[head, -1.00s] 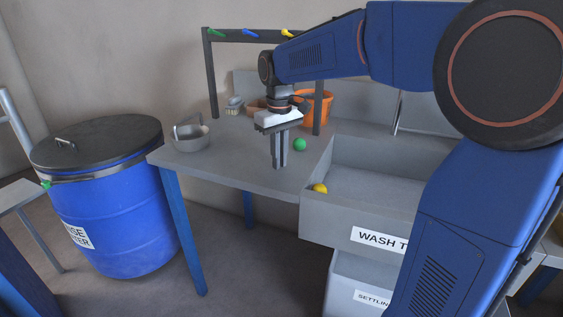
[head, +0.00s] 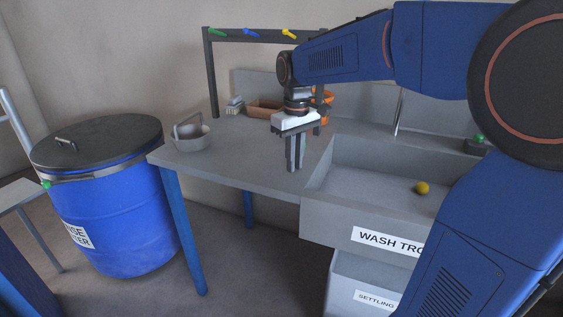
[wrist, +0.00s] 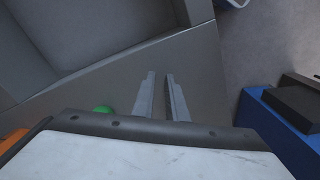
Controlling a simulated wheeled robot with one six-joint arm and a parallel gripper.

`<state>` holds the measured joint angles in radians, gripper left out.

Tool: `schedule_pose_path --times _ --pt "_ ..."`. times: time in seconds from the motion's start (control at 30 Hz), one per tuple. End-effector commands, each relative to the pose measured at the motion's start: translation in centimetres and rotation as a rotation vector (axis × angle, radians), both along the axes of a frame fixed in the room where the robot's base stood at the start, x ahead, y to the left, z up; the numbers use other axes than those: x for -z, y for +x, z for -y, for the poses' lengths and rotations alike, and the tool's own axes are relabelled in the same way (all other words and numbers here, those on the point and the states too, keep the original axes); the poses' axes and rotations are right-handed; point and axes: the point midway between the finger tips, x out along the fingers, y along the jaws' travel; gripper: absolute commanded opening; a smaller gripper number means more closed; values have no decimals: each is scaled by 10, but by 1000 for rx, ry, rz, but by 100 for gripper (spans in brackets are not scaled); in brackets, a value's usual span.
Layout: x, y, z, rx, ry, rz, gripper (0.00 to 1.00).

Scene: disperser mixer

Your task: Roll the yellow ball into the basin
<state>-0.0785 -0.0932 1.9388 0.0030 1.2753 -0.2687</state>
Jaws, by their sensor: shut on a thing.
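The yellow ball (head: 422,188) lies inside the grey wash trough (head: 345,207), on its floor. The trough's inside also shows at the upper left of the wrist view (wrist: 40,75). My gripper (head: 295,168) points down over the bench just left of the trough, well away from the ball. In the wrist view its two fingers (wrist: 160,85) are nearly parallel with a narrow gap. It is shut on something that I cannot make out.
The grey bench (head: 235,155) holds a metal pot (head: 192,140), a brown tray (head: 263,107) and an orange bucket (head: 328,97). A dark rack (head: 212,75) stands over the bench. A blue drum (head: 125,220) stands left. The bench's front middle is clear.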

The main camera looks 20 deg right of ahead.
Motion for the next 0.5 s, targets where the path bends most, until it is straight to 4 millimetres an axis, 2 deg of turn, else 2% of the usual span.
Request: schedule_pose_path --times 0.03,0.5 --pt "12 -11 7 1 -12 -36 0" --pt "12 -25 24 1 -11 -36 0"
